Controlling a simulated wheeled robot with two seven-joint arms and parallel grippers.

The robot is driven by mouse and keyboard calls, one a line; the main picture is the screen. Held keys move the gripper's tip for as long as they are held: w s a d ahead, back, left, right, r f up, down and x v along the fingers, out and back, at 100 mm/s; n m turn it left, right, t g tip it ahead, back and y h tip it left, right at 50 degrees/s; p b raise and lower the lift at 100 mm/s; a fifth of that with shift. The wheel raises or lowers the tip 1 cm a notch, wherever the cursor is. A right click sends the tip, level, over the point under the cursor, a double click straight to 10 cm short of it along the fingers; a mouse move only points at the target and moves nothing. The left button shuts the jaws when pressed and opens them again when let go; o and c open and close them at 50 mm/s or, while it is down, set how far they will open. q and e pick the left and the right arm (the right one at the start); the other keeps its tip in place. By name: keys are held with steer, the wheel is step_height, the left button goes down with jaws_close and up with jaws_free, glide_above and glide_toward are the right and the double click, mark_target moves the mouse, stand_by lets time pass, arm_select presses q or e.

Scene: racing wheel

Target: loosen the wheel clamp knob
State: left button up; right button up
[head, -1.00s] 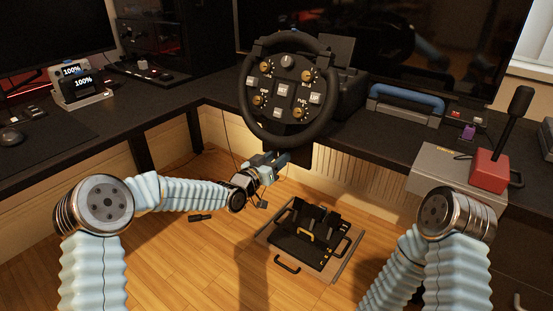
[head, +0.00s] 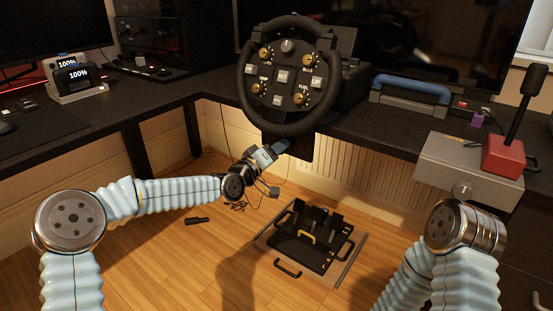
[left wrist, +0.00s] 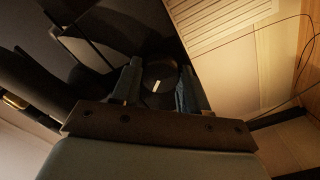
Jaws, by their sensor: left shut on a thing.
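The black racing wheel (head: 287,76) stands at the desk edge, with brass knobs and buttons on its face. My left gripper (head: 278,149) is below the wheel's lower rim, at the underside of the desk edge by the dark wheel mount (head: 301,150). In the left wrist view, a dark round clamp knob (left wrist: 158,82) with a pale mark sits between the two fingers of my left gripper (left wrist: 156,86), which are shut on it. In the head view the knob is hidden by the gripper. My right gripper is out of view.
A pedal set (head: 307,236) stands on the wooden floor below. A shifter with a red base (head: 503,155) stands at the right on a grey box (head: 468,165). A blue-handled case (head: 410,98) is on the desk. Loose cables hang near my left wrist.

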arm_select(q)
steer(key=shift+f+n+b, duration=0.1)
steer(key=shift+n+b, duration=3)
steer(key=shift+n, duration=1.1)
steer(key=shift+a, duration=0.1)
steer(key=o, duration=1.1)
steer(key=shift+c, duration=0.2)
steer(key=v, duration=1.3)
steer(key=shift+s+a+b, duration=0.2)
steer(key=shift+s+b, duration=0.15)
steer(key=shift+b, duration=0.1)
